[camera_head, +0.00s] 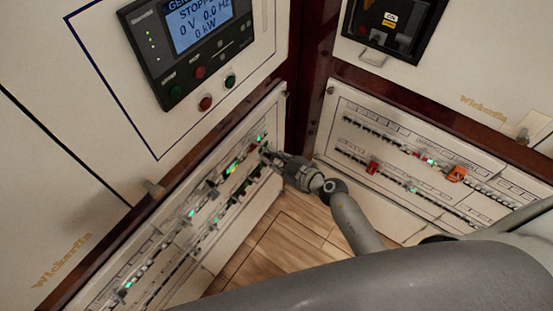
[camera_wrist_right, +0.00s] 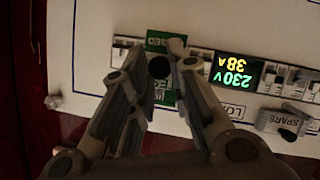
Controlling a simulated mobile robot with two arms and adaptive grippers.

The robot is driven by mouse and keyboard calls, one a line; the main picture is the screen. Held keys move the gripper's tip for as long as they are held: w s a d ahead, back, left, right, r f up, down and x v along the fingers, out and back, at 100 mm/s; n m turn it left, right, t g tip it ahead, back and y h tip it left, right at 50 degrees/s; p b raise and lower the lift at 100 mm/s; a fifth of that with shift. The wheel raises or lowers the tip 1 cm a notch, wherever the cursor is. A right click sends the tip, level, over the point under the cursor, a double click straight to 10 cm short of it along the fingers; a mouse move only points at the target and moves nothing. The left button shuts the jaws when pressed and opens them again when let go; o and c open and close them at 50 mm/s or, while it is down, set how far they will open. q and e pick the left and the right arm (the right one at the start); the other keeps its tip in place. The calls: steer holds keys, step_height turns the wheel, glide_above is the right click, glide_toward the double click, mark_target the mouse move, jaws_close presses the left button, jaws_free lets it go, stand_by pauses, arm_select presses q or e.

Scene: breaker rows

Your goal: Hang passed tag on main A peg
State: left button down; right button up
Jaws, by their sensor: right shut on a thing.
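My right gripper (camera_head: 268,154) is at the upper right end of the left breaker panel (camera_head: 232,262), close to its face. The fingers hide much of the tag, and I cannot make out the main A peg. My left gripper is not in view.
A meter reading 230 V, 38 A (camera_wrist_right: 235,76) and a grey spare piece (camera_wrist_right: 283,124) sit right of the gripper. A red piece (camera_head: 373,167) and an orange piece (camera_head: 457,173) are on the right panel. A control display (camera_head: 200,20) is above the left panel.

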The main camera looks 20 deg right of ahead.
steer(key=shift+w+a, duration=0.45)
steer(key=shift+w, duration=0.05)
steer(key=o, duration=0.9)
steer(key=v, duration=1.2)
steer(key=shift+d, duration=0.1)
stand_by(4.1)
